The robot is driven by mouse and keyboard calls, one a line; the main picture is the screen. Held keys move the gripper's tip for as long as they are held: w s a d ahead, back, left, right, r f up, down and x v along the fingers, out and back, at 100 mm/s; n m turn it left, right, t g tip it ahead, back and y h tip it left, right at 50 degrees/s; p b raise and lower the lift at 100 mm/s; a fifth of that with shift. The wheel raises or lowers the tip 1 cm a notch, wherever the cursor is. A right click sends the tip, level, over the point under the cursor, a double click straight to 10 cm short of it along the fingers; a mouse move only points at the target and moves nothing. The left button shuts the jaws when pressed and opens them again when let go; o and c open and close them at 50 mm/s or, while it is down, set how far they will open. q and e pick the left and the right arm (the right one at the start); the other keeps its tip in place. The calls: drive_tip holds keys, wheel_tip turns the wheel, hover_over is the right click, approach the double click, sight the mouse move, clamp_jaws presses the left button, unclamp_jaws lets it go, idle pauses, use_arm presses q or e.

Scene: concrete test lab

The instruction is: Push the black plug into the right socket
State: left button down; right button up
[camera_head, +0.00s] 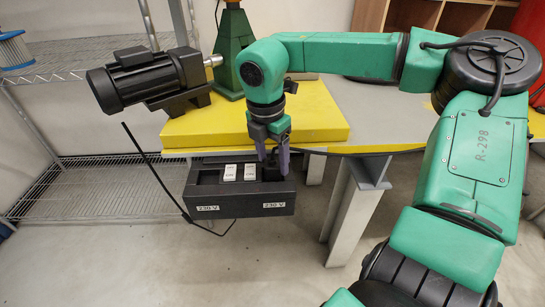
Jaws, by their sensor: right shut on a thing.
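A black socket box (238,206) stands at the front edge of the table, with a 230 V label at each end of its front. Two white blocks (240,172) sit in the middle of its top. The left socket (208,177) is a dark, empty-looking recess. My right gripper (271,160) points down over the right socket end, its purple-grey fingers shut on the black plug (270,158). The plug is small and mostly hidden between the fingers. The right socket is hidden under them, and I cannot tell whether the plug is inside it. My left gripper is not in view.
A black electric motor (145,78) stands behind left, with a black cable (155,170) hanging down past the box. A yellow slab (312,112) lies on the table behind my gripper. A green machine stand (233,42) rises behind. Wire shelving (95,190) is at left.

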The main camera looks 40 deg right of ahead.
drive_tip(key=shift+f, duration=0.1)
idle(0.7)
drive_tip(key=o, duration=1.5)
drive_tip(key=shift+r+p, duration=1.4)
drive_tip(key=shift+r, duration=1.15)
